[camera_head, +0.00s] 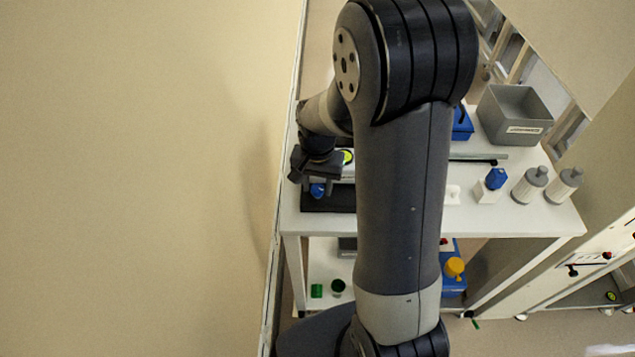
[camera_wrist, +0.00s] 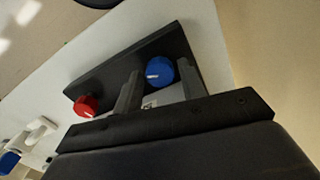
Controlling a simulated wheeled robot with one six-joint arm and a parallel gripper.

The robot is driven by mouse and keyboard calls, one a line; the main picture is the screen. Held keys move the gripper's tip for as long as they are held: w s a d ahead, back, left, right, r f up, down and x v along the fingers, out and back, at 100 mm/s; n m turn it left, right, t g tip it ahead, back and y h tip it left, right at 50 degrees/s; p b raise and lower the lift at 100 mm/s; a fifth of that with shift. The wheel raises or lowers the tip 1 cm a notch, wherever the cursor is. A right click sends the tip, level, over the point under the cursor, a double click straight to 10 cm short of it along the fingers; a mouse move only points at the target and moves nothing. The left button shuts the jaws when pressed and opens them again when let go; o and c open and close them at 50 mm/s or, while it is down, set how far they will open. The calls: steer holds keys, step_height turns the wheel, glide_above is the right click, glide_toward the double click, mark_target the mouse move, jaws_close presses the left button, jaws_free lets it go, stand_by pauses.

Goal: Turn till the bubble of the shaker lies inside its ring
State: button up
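The shaker is a dark flat unit (camera_head: 330,203) on the white bench, partly hidden by my arm. A yellow-green round bubble level (camera_head: 347,157) shows beside my gripper; its bubble and ring are too small to read. A blue knob (camera_head: 317,190) sits on the shaker below my gripper (camera_head: 319,184). In the wrist view, the blue knob (camera_wrist: 160,71) with a white pointer mark lies between the fingertips of my gripper (camera_wrist: 160,72). The fingers stand apart, with a narrow gap seeming to show beside the knob. A red knob (camera_wrist: 86,106) is further left on the dark unit (camera_wrist: 120,76).
A grey bin (camera_head: 515,115), a blue-capped bottle (camera_head: 491,186) and two grey-capped white bottles (camera_head: 530,185) stand on the bench to the right. A wall (camera_head: 140,180) runs close along the left. The lower shelf holds green items (camera_head: 317,291) and a blue box (camera_head: 453,286).

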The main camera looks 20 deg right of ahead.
steer(key=c, duration=0.7)
steer(key=shift+n, duration=0.4)
steer(key=n+b, duration=0.1)
steer(key=n, duration=0.3)
steer(key=shift+n+b, duration=0.3)
steer(key=shift+b, duration=0.1)
steer(key=n+b, duration=0.1)
steer(key=n, duration=0.4)
steer(key=shift+n, duration=0.3)
steer(key=o, duration=1)
steer(key=shift+a, duration=0.1)
